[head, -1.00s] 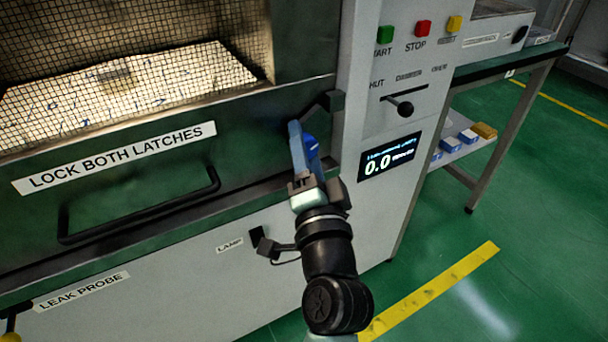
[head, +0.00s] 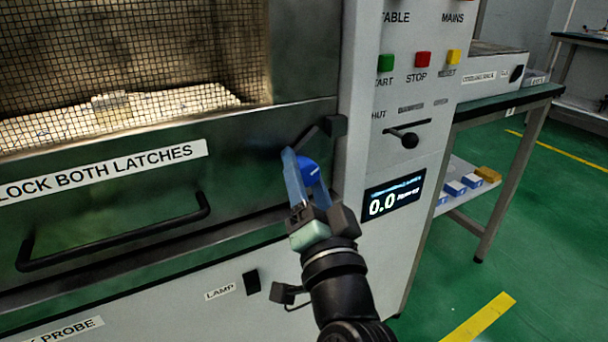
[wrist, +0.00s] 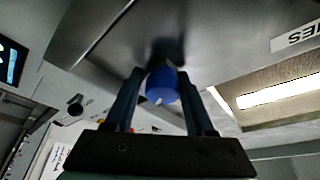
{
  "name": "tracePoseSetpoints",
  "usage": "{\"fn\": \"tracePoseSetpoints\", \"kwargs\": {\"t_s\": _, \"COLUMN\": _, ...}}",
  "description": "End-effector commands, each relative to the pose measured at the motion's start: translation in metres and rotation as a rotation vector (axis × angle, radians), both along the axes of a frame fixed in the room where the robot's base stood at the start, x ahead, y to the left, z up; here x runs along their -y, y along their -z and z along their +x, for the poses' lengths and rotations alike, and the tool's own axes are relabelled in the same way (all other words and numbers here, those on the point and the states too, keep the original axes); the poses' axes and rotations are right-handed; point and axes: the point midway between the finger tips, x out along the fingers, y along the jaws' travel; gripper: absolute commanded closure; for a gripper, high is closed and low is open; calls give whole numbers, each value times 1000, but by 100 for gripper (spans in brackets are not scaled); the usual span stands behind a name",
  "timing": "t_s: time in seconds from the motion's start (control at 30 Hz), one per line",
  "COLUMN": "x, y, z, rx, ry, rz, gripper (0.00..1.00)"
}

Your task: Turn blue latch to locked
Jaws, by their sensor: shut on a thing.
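The blue latch (head: 308,170) is a round blue knob at the right end of the dark green door, below a black angled bar and bracket (head: 334,126). My gripper (head: 299,163) reaches up to it from below, with its bluish fingers on either side of the knob. The wrist view shows the blue latch (wrist: 161,87) between the two dark fingers of my gripper (wrist: 159,76), which are shut on it. The near finger partly covers the latch in the head view. I cannot read a locked or unlocked mark.
The door handle (head: 115,235) sticks out left of my gripper. A lamp switch (head: 251,281) sits below the door. To the right are a black lever (head: 405,138), a display (head: 393,196) and coloured buttons (head: 422,60). Green floor is open at the lower right.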

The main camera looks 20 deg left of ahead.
Motion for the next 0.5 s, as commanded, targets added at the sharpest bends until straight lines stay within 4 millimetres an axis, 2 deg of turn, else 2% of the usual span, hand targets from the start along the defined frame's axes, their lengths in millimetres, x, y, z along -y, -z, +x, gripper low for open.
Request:
{"fn": "tracePoseSetpoints", "kwargs": {"t_s": 0.03, "x": 5, "y": -9, "z": 1, "rx": 21, "ry": 13, "rz": 4, "gripper": 100}}
{"fn": "tracePoseSetpoints", "kwargs": {"t_s": 0.07, "x": 4, "y": -9, "z": 1, "rx": 21, "ry": 13, "rz": 4, "gripper": 100}}
{"fn": "tracePoseSetpoints", "kwargs": {"t_s": 0.1, "x": 4, "y": -9, "z": 0, "rx": 22, "ry": 13, "rz": 5, "gripper": 42}}
{"fn": "tracePoseSetpoints", "kwargs": {"t_s": 0.2, "x": 4, "y": -9, "z": 0, "rx": 20, "ry": 11, "rz": 6, "gripper": 24}}
{"fn": "tracePoseSetpoints", "kwargs": {"t_s": 0.5, "x": 2, "y": -5, "z": 0, "rx": 10, "ry": 5, "rz": 5, "gripper": 23}}
